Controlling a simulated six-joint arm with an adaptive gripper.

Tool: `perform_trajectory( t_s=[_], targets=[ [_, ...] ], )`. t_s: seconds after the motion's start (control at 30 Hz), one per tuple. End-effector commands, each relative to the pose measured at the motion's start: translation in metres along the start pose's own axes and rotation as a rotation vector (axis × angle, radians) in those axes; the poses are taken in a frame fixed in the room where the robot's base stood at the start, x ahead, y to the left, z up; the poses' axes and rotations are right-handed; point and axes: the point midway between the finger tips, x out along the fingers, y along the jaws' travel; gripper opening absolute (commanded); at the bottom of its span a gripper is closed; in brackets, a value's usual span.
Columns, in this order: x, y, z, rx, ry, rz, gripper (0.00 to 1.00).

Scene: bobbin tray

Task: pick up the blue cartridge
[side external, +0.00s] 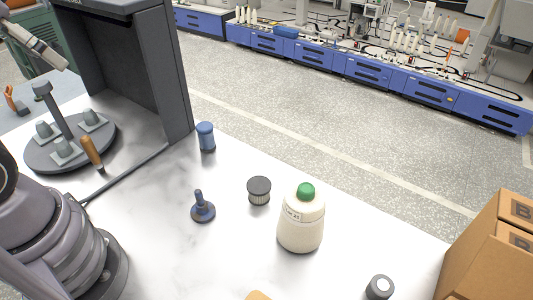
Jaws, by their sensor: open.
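The blue cartridge (206,138) appears to be the short blue cylinder with a wider cap. It stands upright on the white table, near its far edge and just right of the dark grey cabinet. Nothing touches it, and its visible side is unobstructed.
A dark blue pegged base (203,211), a dark-capped ribbed jar (259,191) and a cream bottle (301,226) stand nearer. A grey cabinet (177,70) rises left of the cartridge. Cardboard boxes (480,265) are at right. White table (160,215) is clear between items.

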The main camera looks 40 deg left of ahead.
Motion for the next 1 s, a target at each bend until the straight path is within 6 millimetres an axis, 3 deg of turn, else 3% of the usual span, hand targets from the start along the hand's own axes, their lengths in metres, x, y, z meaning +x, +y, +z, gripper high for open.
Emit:
perform_trajectory(
  t_s=[0.2, 0.37, 0.5, 0.7, 0.87, 1.0],
  targets=[
    [0.003, -0.001, -0.004, 0.000, 0.002, -0.003, 0.84],
    [0.030, -0.008, -0.039, 0.006, 0.035, -0.026, 0.84],
    [0.081, -0.020, -0.088, 0.025, 0.101, -0.056, 0.84],
    [0.169, -0.040, -0.140, 0.064, 0.212, -0.078, 0.84],
    [0.242, -0.053, -0.156, 0.092, 0.303, -0.072, 0.84],
    [0.303, -0.061, -0.151, 0.102, 0.386, -0.054, 0.84]
  ],
)
